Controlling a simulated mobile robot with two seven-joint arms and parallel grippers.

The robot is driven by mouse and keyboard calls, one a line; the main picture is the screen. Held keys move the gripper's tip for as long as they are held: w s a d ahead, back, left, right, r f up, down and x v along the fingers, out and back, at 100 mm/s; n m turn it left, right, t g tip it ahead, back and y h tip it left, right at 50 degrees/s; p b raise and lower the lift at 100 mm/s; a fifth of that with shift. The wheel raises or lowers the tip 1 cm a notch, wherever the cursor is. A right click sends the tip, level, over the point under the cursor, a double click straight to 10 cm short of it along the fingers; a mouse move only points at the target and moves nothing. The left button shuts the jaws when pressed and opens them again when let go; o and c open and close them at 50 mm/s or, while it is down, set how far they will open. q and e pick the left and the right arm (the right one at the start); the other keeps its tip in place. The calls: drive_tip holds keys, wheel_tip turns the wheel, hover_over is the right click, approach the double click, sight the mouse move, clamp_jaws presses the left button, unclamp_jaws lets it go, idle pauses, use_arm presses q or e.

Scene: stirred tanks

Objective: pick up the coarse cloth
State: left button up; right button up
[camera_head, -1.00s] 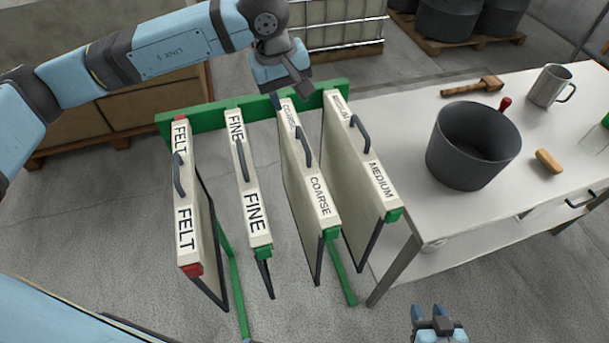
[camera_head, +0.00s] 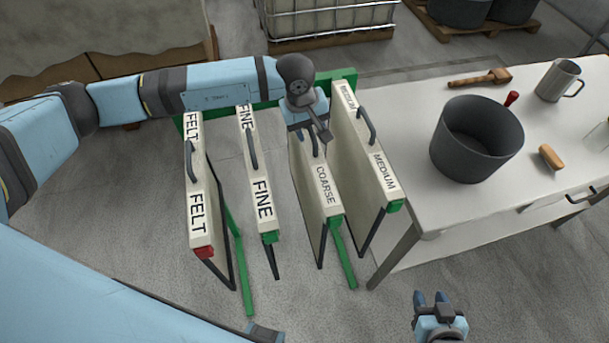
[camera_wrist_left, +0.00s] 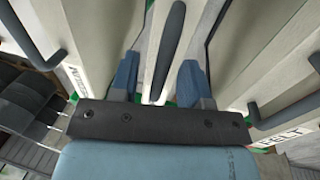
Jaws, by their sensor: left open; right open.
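The coarse cloth (camera_head: 326,186) is a cream framed panel marked COARSE, hanging upright in the green rack between the fine and medium ones. My left gripper (camera_head: 319,137) is open over its far half and hides that part of its top and most of its handle. In the left wrist view the open fingers of my left gripper (camera_wrist_left: 158,78) point toward a dark bar handle (camera_wrist_left: 168,45), which shows between them; contact cannot be told. My right gripper (camera_head: 432,299) is open and empty at the bottom, away from the rack.
The fine cloth (camera_head: 261,192) and felt cloth (camera_head: 197,205) hang to the left, the medium cloth (camera_head: 383,168) close on the right. The green rack (camera_head: 345,78) runs behind. A white table (camera_head: 440,205) at right holds a grey pot (camera_head: 475,150), a mallet (camera_head: 480,78) and a mug (camera_head: 557,82).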

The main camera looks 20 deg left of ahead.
use_arm(q)
drive_tip(key=shift+w+f, duration=0.1)
drive_tip(key=shift+f, duration=0.25)
clamp_jaws()
drive_tip(key=shift+r, duration=0.1)
